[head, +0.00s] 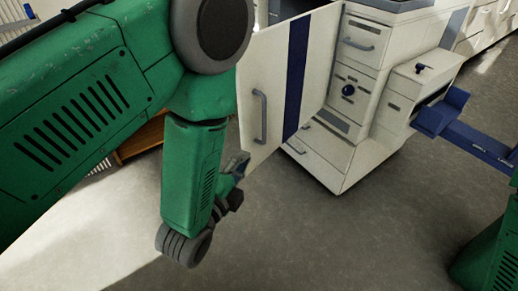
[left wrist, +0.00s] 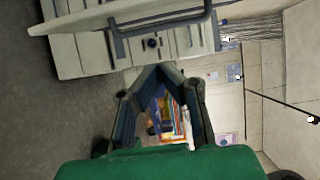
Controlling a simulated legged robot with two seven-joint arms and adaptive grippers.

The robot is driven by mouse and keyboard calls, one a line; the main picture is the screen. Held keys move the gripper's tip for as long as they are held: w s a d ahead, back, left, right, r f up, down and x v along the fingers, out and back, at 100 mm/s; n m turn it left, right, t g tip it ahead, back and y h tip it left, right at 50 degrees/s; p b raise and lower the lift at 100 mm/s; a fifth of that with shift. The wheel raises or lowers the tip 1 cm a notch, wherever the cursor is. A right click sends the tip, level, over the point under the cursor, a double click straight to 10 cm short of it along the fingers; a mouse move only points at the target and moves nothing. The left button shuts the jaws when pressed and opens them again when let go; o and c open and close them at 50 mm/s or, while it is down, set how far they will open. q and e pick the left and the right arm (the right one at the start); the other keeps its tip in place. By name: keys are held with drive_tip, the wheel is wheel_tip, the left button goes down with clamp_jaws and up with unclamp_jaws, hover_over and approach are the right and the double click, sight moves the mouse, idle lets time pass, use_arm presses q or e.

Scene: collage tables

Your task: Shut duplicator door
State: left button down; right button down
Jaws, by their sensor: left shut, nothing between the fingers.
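The duplicator (head: 365,75) is an off-white cabinet with drawers, a dark knob and blue parts, at the upper right of the head view. Its door (head: 270,65), white with a dark blue stripe and a grey bar handle (head: 260,117), stands open and swung out to the left. My left gripper (head: 238,163) is by the door's lower left edge, below the handle; contact cannot be told. In the left wrist view the left gripper (left wrist: 158,70) is shut and empty, its tips below the handle (left wrist: 160,22) in the picture. My right gripper is out of frame.
A blue tray (head: 440,115) juts from the duplicator's right side. Grey floor (head: 330,240) is clear in front of it. A white surface (head: 105,225) lies at the lower left, behind my left arm. White cabinets (head: 485,30) stand at the far right.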

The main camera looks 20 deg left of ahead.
sight(252, 126)
use_arm(q)
drive_tip(key=w+b, duration=0.1)
drive_tip(key=w, duration=0.2)
drive_tip(key=w+d+b, duration=0.1)
drive_tip(key=w, duration=0.2)
drive_tip(key=w+d, duration=0.1)
drive_tip(key=w, duration=0.3)
drive_tip(key=shift+d+r+b, duration=0.1)
drive_tip(key=shift+d+b, duration=0.15)
drive_tip(key=shift+b, duration=0.15)
drive_tip(key=a, duration=0.2)
drive_tip(key=w+a+b, duration=0.1)
drive_tip(key=a, duration=0.1)
drive_tip(key=shift+w, duration=0.2)
drive_tip(key=shift+a, duration=0.3)
drive_tip(key=shift+d, duration=0.35)
